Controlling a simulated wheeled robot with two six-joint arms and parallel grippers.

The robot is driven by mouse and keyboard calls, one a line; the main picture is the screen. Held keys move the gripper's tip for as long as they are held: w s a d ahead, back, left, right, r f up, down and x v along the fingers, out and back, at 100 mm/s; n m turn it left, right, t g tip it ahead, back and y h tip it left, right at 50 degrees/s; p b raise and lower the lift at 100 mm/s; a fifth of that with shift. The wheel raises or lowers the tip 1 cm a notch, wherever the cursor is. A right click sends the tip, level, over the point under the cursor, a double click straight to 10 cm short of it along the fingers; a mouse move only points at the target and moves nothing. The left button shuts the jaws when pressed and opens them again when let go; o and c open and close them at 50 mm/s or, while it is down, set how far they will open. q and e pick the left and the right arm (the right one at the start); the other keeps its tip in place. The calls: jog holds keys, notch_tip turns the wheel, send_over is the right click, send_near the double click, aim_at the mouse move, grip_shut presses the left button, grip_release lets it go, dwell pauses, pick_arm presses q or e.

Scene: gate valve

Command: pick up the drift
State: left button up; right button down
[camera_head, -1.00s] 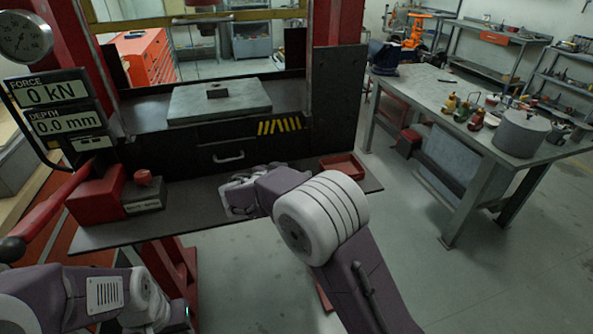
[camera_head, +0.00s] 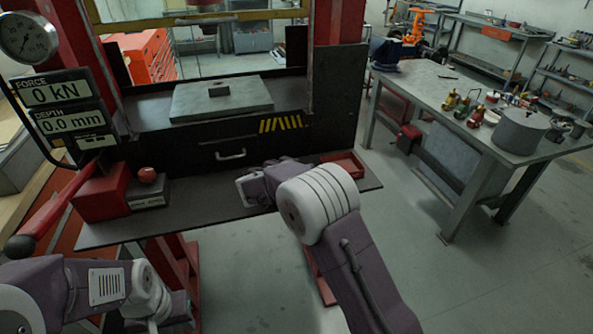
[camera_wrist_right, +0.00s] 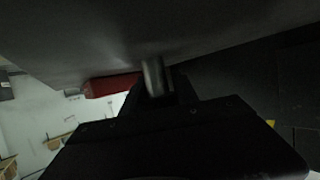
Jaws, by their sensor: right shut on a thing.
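The drift (camera_wrist_right: 154,77) is a short grey metal cylinder in the right wrist view, held between the dark fingers of my right gripper (camera_wrist_right: 158,90). The gripper is shut on it, close to a grey surface that fills the top of that view. In the head view my right gripper (camera_head: 248,188) is over the dark front shelf (camera_head: 210,206), left of the small red tray (camera_head: 343,164). The drift cannot be made out there. My left arm is at the bottom left; its gripper (camera_head: 172,312) is low beside the shelf, and its fingers are not clear.
A red pump with a long handle (camera_head: 40,212) and a block with a red knob (camera_head: 148,186) stand on the shelf's left. The press bed with its grey plate (camera_head: 222,97) is behind. A workbench (camera_head: 440,95) stands at the right, with clear floor between.

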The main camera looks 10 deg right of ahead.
jog(key=r, duration=0.3)
jog(key=r+b, duration=0.1)
jog(key=shift+s+d+r, duration=0.2)
jog(key=shift+s+d, duration=0.05)
jog(key=shift+d, duration=0.05)
jog(key=s+d+r+b, duration=0.2)
jog(key=s+d+r, duration=0.4)
jog(key=s, duration=0.2)
jog(key=shift+s+d+r, duration=0.3)
jog(key=shift+s+d, duration=0.05)
